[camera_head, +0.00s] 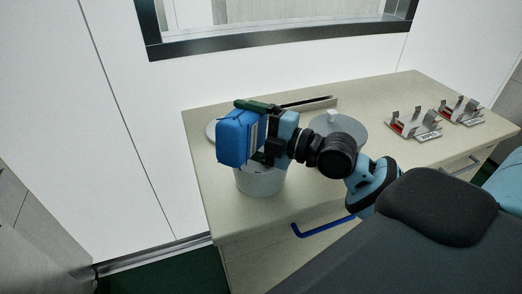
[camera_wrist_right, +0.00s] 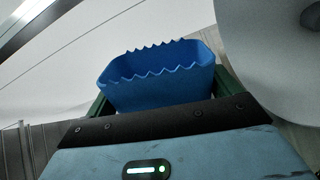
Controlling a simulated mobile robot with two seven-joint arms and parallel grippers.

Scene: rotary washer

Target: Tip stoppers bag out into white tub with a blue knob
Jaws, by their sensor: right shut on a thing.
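My right gripper (camera_head: 262,132) is shut on the blue stoppers bag (camera_head: 238,138), holding it above the white tub (camera_head: 260,182) on the table. In the right wrist view, the bag (camera_wrist_right: 160,82) has a zigzag-edged open mouth and sits between the green fingers of my right gripper (camera_wrist_right: 165,95). No stoppers show. The bag and gripper hide most of the tub's opening. In the head view the bag looks tilted, but I cannot tell how far. No blue knob is visible. My left gripper is not in view.
A grey round lid (camera_head: 350,130) with a white knob lies right of the tub, partly behind my arm. Another pale disc (camera_head: 211,131) shows behind the bag. A long narrow holder (camera_head: 318,103) lies at the back. Metal racks (camera_head: 414,124) stand at right. A blue handle (camera_head: 322,228) is on the front.

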